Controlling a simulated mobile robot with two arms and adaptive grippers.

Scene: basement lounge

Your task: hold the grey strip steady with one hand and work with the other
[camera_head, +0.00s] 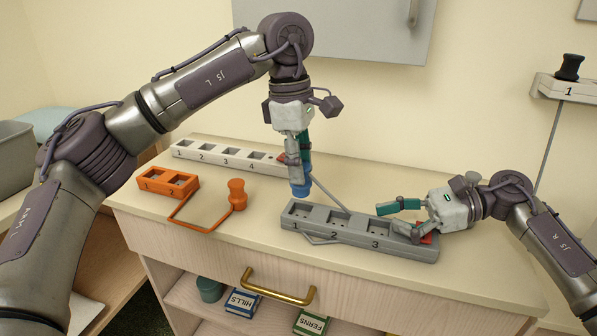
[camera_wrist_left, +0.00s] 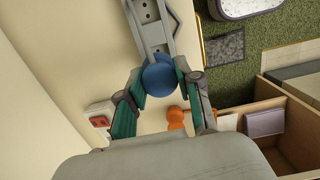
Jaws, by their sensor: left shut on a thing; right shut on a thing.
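The grey strip (camera_head: 358,236), with sockets numbered 1, 2 and 3 and a red part at its right end, lies on the counter. Its sockets 1 and 2 look empty; part of it also shows in the left wrist view (camera_wrist_left: 152,32). My right gripper (camera_head: 404,218) is shut on the strip near its right end, by socket 3. The plug shows round between the fingers in the left wrist view (camera_wrist_left: 160,76). Whether its underside touches the counter is hard to tell.
An orange strip (camera_head: 168,184) with a cord and an orange plug (camera_head: 237,194) lies to the left. A pale strip (camera_head: 228,157) numbered 1 to 4 lies at the back. A black plug (camera_head: 570,67) stands in a wall unit at right. A brass handle (camera_head: 278,287) juts from the front.

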